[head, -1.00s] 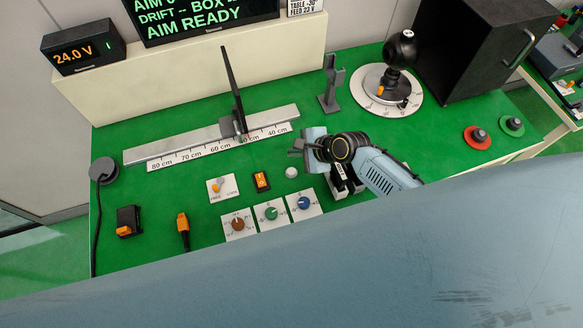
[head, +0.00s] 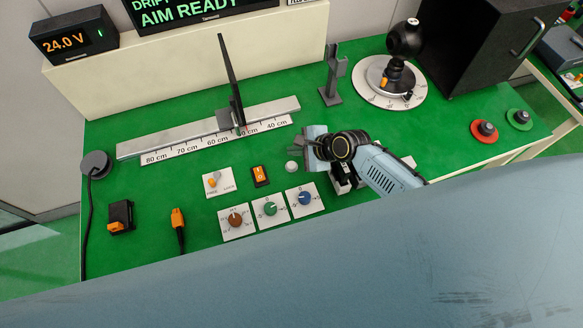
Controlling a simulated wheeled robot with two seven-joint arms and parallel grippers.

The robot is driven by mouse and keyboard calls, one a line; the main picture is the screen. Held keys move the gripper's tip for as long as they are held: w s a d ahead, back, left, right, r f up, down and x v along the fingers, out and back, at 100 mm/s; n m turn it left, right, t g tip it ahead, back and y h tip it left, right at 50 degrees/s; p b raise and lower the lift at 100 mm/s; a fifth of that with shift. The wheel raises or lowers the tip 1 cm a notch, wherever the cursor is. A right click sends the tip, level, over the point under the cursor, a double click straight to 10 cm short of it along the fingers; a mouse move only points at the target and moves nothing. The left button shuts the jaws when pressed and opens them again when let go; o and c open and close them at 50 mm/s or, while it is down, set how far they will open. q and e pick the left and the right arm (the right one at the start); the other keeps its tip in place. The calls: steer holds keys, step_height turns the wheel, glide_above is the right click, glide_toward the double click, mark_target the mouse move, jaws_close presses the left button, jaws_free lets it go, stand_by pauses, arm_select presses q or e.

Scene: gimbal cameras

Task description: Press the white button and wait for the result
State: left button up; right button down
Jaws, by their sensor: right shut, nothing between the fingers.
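The small round white button (head: 291,166) stands on the green bench, to the right of the orange rocker switch (head: 260,175). It is uncovered in the head view. My right gripper (head: 298,147) is shut and empty, just above the button in the picture. Its height over the bench is hard to tell, and no contact with the button shows. The display (head: 185,12) at the back reads "AIM READY" in green, with the line above cut off. My left gripper is not in view.
Brown (head: 236,220), green (head: 270,209) and blue (head: 305,198) knobs sit in front of the button. A metal rail (head: 160,144) with an upright dark plate (head: 229,70) lies behind. A grey post (head: 331,75) and a dial-mounted black ball (head: 404,40) stand at the back right.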

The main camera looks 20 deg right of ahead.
mark_target(295, 166)
step_height(295, 166, down, 4)
steer(key=b, duration=0.2)
steer(key=shift+r+b, duration=0.15)
steer(key=shift+b, duration=0.15)
steer(key=shift+f+b, duration=0.3)
steer(key=shift+f, duration=0.2)
steer(key=shift+f, duration=0.15)
stand_by(1.1)
steer(key=shift+f, duration=0.3)
steer(key=shift+f+b, duration=0.4)
stand_by(0.6)
steer(key=shift+r, duration=0.15)
steer(key=shift+r+p, duration=0.7)
steer(key=shift+p, duration=0.3)
